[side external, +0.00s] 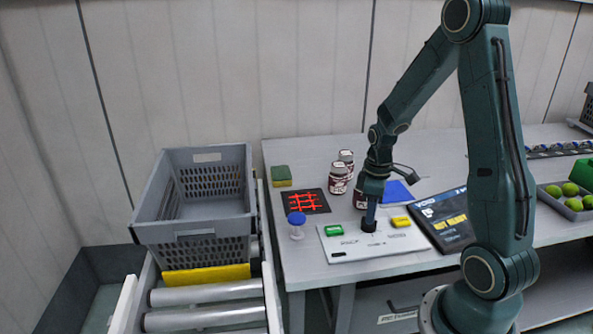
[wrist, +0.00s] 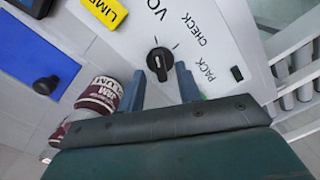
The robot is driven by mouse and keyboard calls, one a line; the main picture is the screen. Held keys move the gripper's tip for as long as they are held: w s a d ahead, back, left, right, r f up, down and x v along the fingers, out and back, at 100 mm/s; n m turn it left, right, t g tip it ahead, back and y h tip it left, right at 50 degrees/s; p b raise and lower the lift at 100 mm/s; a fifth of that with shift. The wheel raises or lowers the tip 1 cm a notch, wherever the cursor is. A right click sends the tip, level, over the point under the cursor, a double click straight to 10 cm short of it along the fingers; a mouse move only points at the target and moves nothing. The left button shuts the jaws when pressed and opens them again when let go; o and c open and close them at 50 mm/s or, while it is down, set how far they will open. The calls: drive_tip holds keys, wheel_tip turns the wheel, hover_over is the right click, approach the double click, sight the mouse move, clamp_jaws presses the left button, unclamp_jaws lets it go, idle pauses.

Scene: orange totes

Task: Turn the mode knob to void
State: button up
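The black mode knob (wrist: 160,60) sits on the white panel (wrist: 225,45), with a pale pointer mark on it. Printed labels around it read VO, cut off by the picture edge, then CHECK and PACK. My gripper (wrist: 161,78) is open, with one blue-grey finger on each side of the knob; small gaps show between fingers and knob. In the side view my gripper (side external: 369,222) points down at the panel (side external: 345,250), where the knob is largely hidden. The tilted screen (side external: 447,225) shows VOID at its top and NOT READY.
A green block (side external: 333,230) and a yellow block (side external: 400,221) sit on the panel. A blue-topped stamp (side external: 297,220), jam jars (side external: 339,178), a red-lined black mat (side external: 303,201) and a sponge (side external: 281,176) stand nearby. A grey crate (side external: 195,235) stands left, by rollers.

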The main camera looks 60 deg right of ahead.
sight(368, 227)
wheel_tip(368, 227, up, 12)
idle(0.6)
drive_tip(key=s+a+r+m+t, duration=0.1)
drive_tip(key=s+a+r, duration=0.3)
drive_tip(key=a, duration=0.5)
drive_tip(key=s+a+r+m+t, duration=0.2)
drive_tip(key=s+a+r+t, duration=0.2)
drive_tip(key=a, duration=0.6)
drive_tip(key=shift+s+a+r+t, duration=0.3)
drive_tip(key=shift+s+r, duration=0.1)
drive_tip(key=shift+s, duration=0.6)
